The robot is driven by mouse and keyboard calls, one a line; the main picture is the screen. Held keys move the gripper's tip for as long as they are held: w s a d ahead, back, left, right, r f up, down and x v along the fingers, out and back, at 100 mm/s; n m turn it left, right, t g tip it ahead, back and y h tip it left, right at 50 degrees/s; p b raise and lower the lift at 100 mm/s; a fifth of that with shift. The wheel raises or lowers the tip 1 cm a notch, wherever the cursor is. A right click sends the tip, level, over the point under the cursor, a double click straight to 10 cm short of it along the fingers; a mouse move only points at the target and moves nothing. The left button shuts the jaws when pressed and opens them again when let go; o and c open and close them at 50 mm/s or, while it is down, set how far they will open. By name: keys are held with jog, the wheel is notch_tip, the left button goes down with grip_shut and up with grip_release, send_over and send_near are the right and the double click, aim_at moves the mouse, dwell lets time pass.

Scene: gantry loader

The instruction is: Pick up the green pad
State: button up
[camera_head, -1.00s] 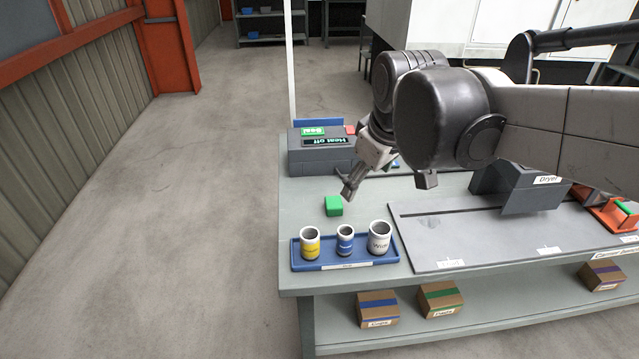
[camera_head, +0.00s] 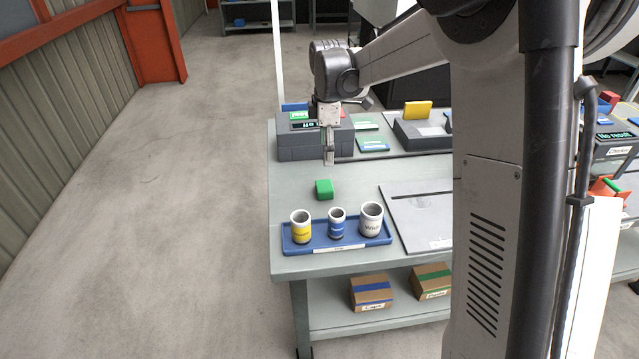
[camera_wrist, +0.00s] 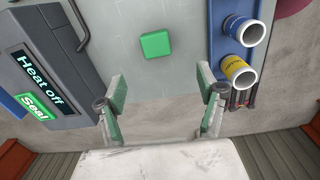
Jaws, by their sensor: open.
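The green pad (camera_head: 324,189) lies on the grey table (camera_head: 290,225), between the heat sealer and the blue cup tray. In the wrist view the green pad (camera_wrist: 157,45) is a rounded square on the bare table, beyond the fingertips and near the middle. My gripper (camera_head: 329,160) points down above the table, behind the pad in the head view. In the wrist view my gripper (camera_wrist: 162,92) has its two fingers wide apart with nothing between them. The pad is apart from the fingers.
A blue tray (camera_head: 350,246) holds yellow, blue and white cups in front of the pad. The heat sealer (camera_head: 295,147) reads "Heat off" and stands behind it. A grey plate (camera_head: 410,225) lies to the right. Boxes (camera_head: 371,292) sit on the lower shelf.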

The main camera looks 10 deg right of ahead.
aim_at(324, 185)
jog(key=shift+n, duration=0.4)
jog(key=f, duration=0.5)
jog(key=w+f, duration=0.1)
jog(key=f, duration=0.4)
jog(key=f+b, duration=0.1)
jog(key=f, duration=0.4)
jog(key=shift+w+f, duration=0.15)
jog(key=shift+w, duration=0.05)
jog(key=c, duration=1.1)
